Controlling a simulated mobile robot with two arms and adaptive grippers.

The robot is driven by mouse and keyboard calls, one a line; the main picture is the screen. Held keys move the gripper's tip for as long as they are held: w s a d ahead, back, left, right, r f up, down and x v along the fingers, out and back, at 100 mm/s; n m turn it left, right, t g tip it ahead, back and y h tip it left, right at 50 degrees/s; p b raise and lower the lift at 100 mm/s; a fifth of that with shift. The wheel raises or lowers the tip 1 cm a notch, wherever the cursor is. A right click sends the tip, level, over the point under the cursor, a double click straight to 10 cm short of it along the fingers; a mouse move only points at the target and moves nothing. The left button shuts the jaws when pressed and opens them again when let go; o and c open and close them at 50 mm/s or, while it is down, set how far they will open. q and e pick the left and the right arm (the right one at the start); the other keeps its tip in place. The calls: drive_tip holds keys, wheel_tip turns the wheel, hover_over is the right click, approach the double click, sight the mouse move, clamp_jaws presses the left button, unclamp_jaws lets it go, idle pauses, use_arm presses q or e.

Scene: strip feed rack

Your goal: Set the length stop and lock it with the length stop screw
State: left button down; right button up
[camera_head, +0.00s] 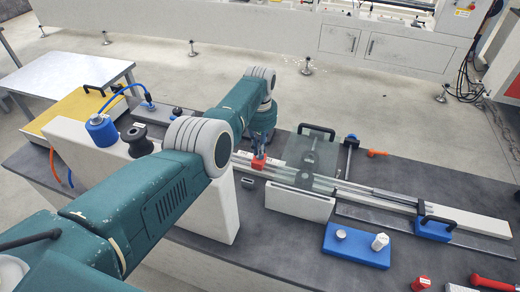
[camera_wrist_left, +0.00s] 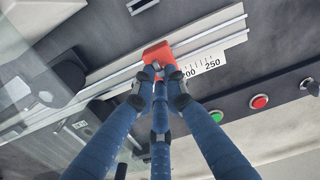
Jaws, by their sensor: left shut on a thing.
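The red length stop (camera_head: 258,163) sits on the metal rails of the feed rack, left of the clear plate. In the left wrist view the red length stop (camera_wrist_left: 157,52) is beside a scale strip (camera_wrist_left: 205,66) marked 200 and 250. My left gripper (camera_head: 261,151) points down onto the stop. In the left wrist view the fingers of my left gripper (camera_wrist_left: 163,78) close together at the stop's near end, shut on it. The length stop screw cannot be told apart; the fingertips cover that spot. My right gripper is not in view.
A clear plate (camera_head: 313,155) stands over the rails. A blue block with two knobs (camera_head: 355,252) lies in front; red-handled items lie at the right front. A blue clamp (camera_head: 433,231) sits on the right rail. A green and a red button (camera_wrist_left: 259,101) are beside the scale.

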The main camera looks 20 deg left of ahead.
use_arm(q)
drive_tip(key=c, duration=1.8)
unclamp_jaws()
drive_tip(key=shift+o, duration=0.2)
wheel_tip(320, 180, up, 12)
